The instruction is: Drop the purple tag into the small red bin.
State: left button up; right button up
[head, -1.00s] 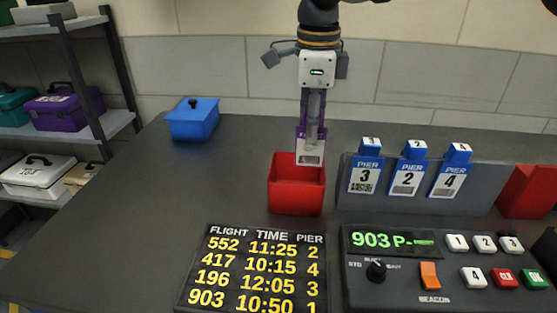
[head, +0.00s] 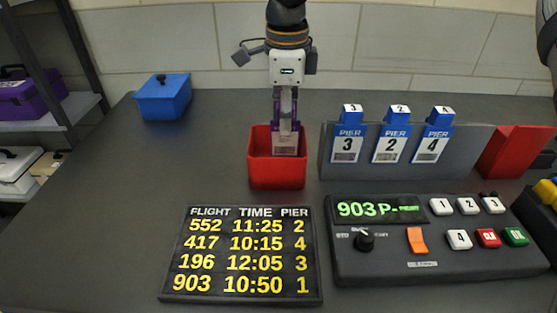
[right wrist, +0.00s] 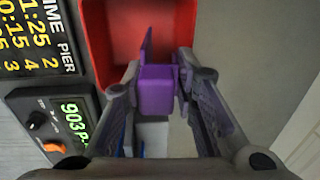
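The purple tag (head: 285,143) has a purple top and a white label. It hangs upright, with its lower part inside the small red bin (head: 277,176). My right gripper (head: 285,122) is above the bin, pointing down, shut on the tag's purple top. In the right wrist view the tag's purple block (right wrist: 157,92) sits between the two fingers, with the red bin (right wrist: 112,35) beyond it. The bin's floor is mostly hidden. My left gripper is not in view.
A grey rack (head: 462,158) with several blue-topped pier tags stands right of the bin. A black flight board (head: 312,298) and a button console (head: 385,268) lie in front. A blue box (head: 163,98) stands back left. The table's left side is clear.

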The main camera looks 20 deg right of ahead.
jog(key=o, duration=0.4)
jog(key=shift+c, duration=0.2)
jog(key=r, duration=0.8)
jog(key=s+r, duration=0.1)
jog(key=r, duration=0.3)
jog(key=shift+a, duration=0.25)
